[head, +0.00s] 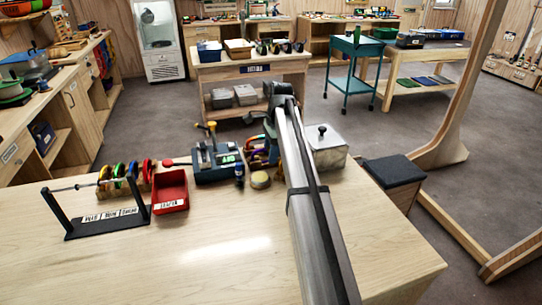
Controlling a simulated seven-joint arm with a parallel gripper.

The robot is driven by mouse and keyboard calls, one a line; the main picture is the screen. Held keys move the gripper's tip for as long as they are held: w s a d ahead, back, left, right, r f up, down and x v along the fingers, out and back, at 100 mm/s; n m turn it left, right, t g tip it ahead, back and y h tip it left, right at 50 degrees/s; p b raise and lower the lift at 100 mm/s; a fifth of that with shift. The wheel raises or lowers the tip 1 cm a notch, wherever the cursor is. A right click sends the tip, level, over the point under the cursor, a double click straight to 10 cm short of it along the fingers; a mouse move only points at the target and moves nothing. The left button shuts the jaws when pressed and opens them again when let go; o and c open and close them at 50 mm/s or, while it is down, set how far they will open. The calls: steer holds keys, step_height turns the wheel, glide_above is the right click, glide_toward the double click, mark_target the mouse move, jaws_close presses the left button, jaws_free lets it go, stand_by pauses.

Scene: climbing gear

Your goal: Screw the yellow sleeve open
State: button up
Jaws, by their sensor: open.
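My arm reaches from the bottom of the head view to the back of the wooden workbench (240,240). My gripper (264,138) is at its far end, over the back of the bench, open and partly hidden by my arm link. Colored gear (256,154), with purple and orange parts, lies close by it. I cannot tell which part there is the yellow sleeve.
A red bin (170,190) and a black stand with a rod (98,216) are at the left. A grey metal block (326,150) is right of my arm. The bench front is clear.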

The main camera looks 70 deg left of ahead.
steer(key=shift+d, duration=0.3)
steer(key=shift+r, duration=1.25)
steer(key=shift+r, duration=0.15)
steer(key=shift+a, duration=0.7)
